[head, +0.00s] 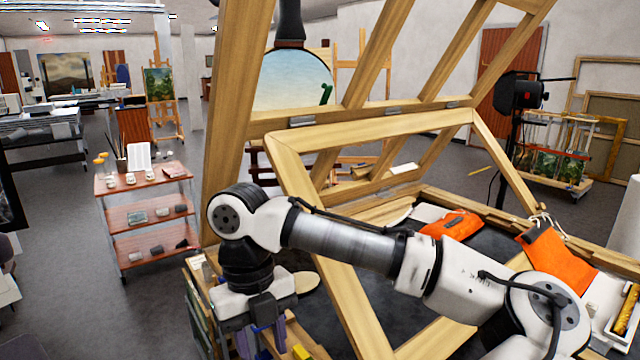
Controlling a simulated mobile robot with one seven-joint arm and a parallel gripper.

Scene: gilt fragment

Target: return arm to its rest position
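My arm (345,245) reaches from the bottom right across the picture to the left. Its elbow joint (545,312) is large at the lower right. At the left end, the white wrist joint (232,215) turns downward to a dark section and a white body. My gripper (262,340) points down below this, at the bottom edge, over a wooden-edged surface with small items. Its fingertips are hard to make out, and whether it is open or holds something is unclear.
A large tilted wooden frame (228,120) stands close behind the arm. Orange cloths (556,258) and an orange pouch (452,224) lie on the right. A red shelf cart (148,215) stands left. Grey floor (70,290) is open at the left.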

